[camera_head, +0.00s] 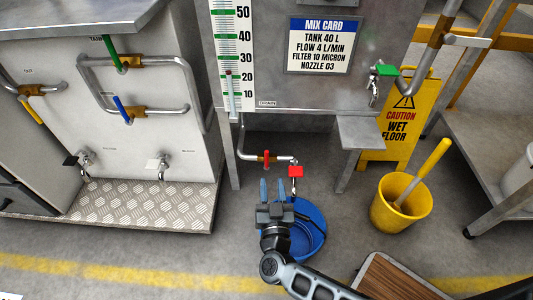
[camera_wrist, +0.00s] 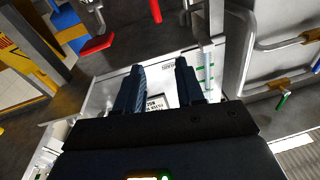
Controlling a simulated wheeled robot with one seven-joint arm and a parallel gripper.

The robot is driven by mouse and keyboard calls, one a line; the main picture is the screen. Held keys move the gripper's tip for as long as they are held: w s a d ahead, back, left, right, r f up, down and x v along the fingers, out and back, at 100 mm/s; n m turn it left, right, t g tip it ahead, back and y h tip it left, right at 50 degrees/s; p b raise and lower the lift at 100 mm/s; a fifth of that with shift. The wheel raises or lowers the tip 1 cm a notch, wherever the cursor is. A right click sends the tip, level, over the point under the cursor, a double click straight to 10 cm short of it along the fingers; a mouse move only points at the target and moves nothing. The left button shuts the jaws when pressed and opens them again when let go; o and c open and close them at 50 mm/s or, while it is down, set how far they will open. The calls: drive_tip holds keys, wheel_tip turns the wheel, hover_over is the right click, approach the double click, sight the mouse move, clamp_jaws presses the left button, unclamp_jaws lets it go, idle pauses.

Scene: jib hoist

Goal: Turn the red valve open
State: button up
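A small red valve handle (camera_head: 266,158) sits on the horizontal pipe under the grey tank in the head view. In the wrist view a large red handle (camera_wrist: 97,45) shows at upper left and a narrower red handle (camera_wrist: 155,11) at the top edge. My gripper (camera_head: 273,182) is open and empty, its two blue fingers just in front of and below the pipe in the picture. The fingers also show in the wrist view (camera_wrist: 159,66), apart with nothing between them. No contact with either handle is visible.
A blue basin (camera_head: 312,232) stands on the floor behind my gripper. A yellow bucket (camera_head: 401,203) and a yellow wet-floor sign (camera_head: 394,125) are to the right. The tank's legs flank the pipe. A left cabinet (camera_head: 150,110) carries green, blue and yellow handled valves.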

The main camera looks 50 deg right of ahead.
sight(266, 155)
drive_tip(key=shift+w+d+f+m+g+h+b, duration=0.45)
drive_tip(key=shift+w+d+g, duration=0.4)
drive_tip(key=shift+w+d, duration=0.85)
drive_tip(key=shift+w+d+f+m+g+h+b, duration=0.45)
drive_tip(key=shift+w+d+g, duration=0.45)
drive_tip(key=shift+w+d, duration=0.8)
drive_tip(key=shift+w+d+f+m+g+h+b, duration=0.25)
drive_tip(key=shift+w+d+g+b, duration=0.5)
drive_tip(key=shift+w+d, duration=0.95)
drive_tip(key=shift+a, duration=0.1)
clamp_jaws()
